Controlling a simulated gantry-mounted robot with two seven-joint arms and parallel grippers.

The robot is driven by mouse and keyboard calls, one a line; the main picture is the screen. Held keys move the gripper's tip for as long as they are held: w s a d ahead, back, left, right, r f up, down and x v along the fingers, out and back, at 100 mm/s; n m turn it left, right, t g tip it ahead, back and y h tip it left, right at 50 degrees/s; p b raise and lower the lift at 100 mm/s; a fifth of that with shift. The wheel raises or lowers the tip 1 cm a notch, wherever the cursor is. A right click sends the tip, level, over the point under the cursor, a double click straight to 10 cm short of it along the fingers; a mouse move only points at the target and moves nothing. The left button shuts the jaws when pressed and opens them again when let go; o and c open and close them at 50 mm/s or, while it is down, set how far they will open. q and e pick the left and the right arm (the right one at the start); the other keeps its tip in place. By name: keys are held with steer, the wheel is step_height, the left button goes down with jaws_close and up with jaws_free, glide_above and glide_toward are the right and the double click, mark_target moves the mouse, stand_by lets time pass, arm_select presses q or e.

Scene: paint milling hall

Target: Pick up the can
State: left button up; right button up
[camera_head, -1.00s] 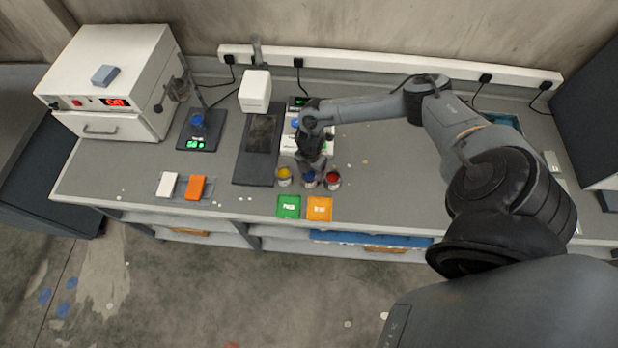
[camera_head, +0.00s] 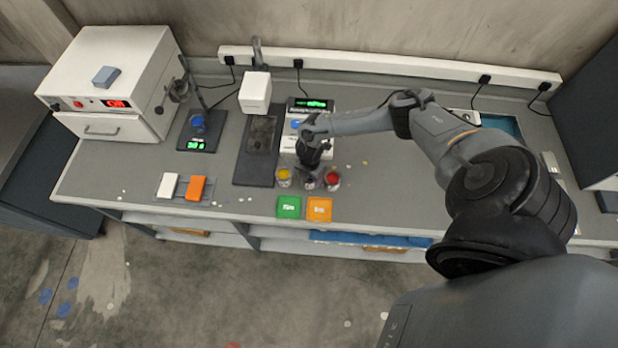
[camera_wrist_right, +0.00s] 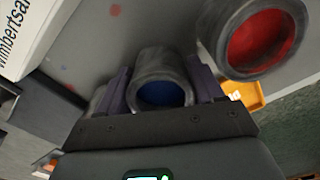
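The can with blue paint (camera_wrist_right: 162,94) shows in the right wrist view, between the two fingers of my right gripper (camera_wrist_right: 160,86). The fingers flank its sides closely; whether they press on it is unclear. In the head view my right gripper (camera_head: 309,172) points down over this can and mostly hides it. A yellow-paint can (camera_head: 284,178) stands just left of it and a red-paint can (camera_head: 333,180) just right. The red can (camera_wrist_right: 258,40) also shows large in the right wrist view, beside the right finger. My left gripper is out of view.
Green (camera_head: 289,207) and orange (camera_head: 319,209) boxes lie in front of the cans at the bench edge. A white device with a green display (camera_head: 317,105) stands behind. A dark stand base (camera_head: 252,171) is left. The bench (camera_head: 400,190) is mostly clear to the right.

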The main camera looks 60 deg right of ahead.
steer(key=shift+c, duration=1.1)
steer(key=shift+r, duration=0.15)
